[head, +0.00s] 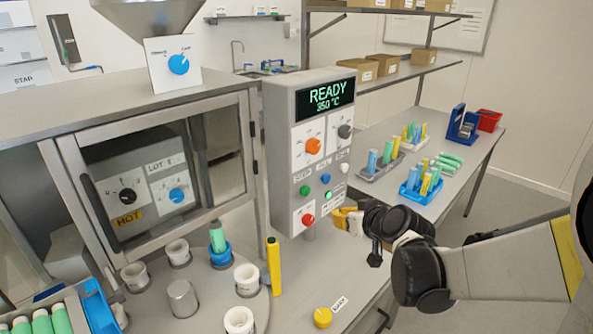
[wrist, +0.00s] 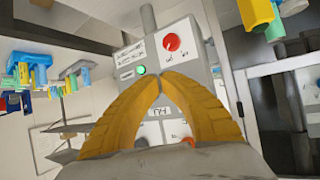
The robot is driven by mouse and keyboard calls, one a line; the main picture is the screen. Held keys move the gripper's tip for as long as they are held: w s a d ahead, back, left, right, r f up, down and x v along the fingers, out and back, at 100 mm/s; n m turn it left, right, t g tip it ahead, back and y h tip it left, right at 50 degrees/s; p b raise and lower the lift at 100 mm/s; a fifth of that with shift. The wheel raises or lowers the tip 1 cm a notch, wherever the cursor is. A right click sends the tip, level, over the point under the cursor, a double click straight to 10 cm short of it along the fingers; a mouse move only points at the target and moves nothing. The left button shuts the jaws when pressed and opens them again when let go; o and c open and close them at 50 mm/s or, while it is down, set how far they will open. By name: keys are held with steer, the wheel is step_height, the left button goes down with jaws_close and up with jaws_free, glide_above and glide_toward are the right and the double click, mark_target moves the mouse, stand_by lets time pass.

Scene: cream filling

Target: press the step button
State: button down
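The control box (head: 280,150) has a display reading READY 350 °C. Its green button (head: 304,190) sits under a label that seems to read STEP, left of a blue button (head: 325,179) and a white button (head: 344,168). My gripper (head: 340,218) is in front of the box's lower right, lower than the green button and right of it. In the wrist view its yellow fingers (wrist: 162,76) are closed tip to tip with nothing between them. They cover part of the panel, and I cannot make out the green button there. Contact with the panel cannot be told.
A red knob (head: 308,219) and a lit green lamp (head: 329,195) are low on the panel; an orange knob (head: 313,146) is above. A yellow upright bar (head: 273,266) and a turntable with white cups (head: 247,280) stand at left. A yellow knob (head: 323,317) is on the bench in front.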

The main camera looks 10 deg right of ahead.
mark_target(305, 191)
steer(key=shift+w+d+f, duration=0.1)
steer(key=shift+w+d, duration=0.45)
steer(key=shift+d, duration=0.05)
steer(key=w+a, duration=0.5)
steer(key=w, duration=0.2)
steer(key=shift+w+a, duration=0.1)
steer(key=shift+w, duration=0.05)
stand_by(1.5)
steer(key=shift+w+a, duration=0.2)
steer(key=shift+w, duration=0.1)
